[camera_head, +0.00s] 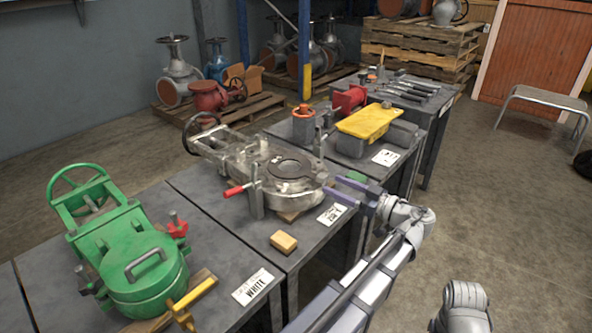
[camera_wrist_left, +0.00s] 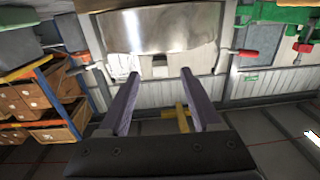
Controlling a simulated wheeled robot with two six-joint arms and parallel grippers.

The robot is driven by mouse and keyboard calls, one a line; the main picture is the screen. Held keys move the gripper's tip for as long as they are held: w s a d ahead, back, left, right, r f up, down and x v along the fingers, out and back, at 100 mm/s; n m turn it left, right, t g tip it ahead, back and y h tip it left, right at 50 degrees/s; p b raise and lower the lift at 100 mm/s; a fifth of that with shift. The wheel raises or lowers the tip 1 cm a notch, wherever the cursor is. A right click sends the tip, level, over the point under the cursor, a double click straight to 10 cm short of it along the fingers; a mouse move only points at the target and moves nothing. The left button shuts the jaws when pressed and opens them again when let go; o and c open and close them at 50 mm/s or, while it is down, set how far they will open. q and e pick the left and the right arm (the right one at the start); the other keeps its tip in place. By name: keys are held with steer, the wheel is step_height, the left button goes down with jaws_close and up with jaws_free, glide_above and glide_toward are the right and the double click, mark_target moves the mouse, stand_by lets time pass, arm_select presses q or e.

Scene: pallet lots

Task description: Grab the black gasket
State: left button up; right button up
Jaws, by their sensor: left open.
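A dark ring that looks like the black gasket (camera_head: 289,166) lies flat on the round top face of the silver valve (camera_head: 318,178) on the middle bench. My left gripper (camera_head: 347,192) is at the right of the valve, apart from the ring. In the left wrist view the left gripper (camera_wrist_left: 161,74) has its two fingers spread with nothing between them. The valve's shiny body (camera_wrist_left: 150,33) fills the top there, and the gasket cannot be made out. My right gripper is out of the picture.
A red-handled clamp (camera_head: 237,190) stands at the valve's front. A wooden block (camera_head: 284,242) lies on the bench near it. A green valve (camera_head: 146,266) is on the left bench. A yellow-lidded box (camera_head: 368,122) stands behind. The floor at right is mostly clear.

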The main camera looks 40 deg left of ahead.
mark_target(325, 181)
arm_select(q)
steer(key=shift+w+a, duration=0.1)
steer(key=shift+a, duration=2.65)
steer(key=shift+c, duration=0.2)
jaws_close()
